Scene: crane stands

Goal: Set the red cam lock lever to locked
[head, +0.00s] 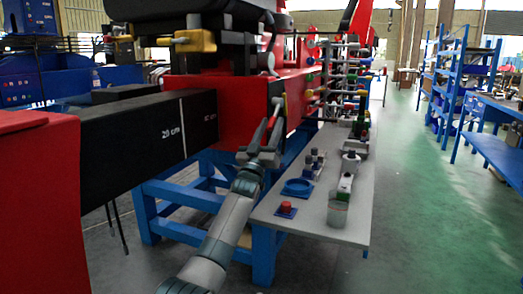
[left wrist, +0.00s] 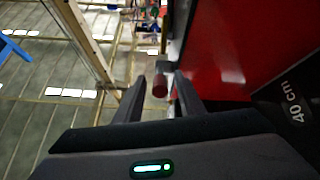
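My left gripper (head: 271,120) is raised beside the red crane body, in front of its dark end plate. In the left wrist view the left gripper (left wrist: 158,95) has its two dark fingers apart. The rounded end of the red lever (left wrist: 160,88) shows in the gap between them, with a grey piece (left wrist: 165,67) behind it. I cannot tell whether the fingers touch the lever. My right gripper is not in view.
A black beam (head: 140,135) with white markings juts left from the red crane body (head: 205,95). A grey bench (head: 330,225) with several small fittings and a red button (head: 286,206) stands right of my arm. Blue shelving (head: 455,85) is farther right, beyond clear green floor.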

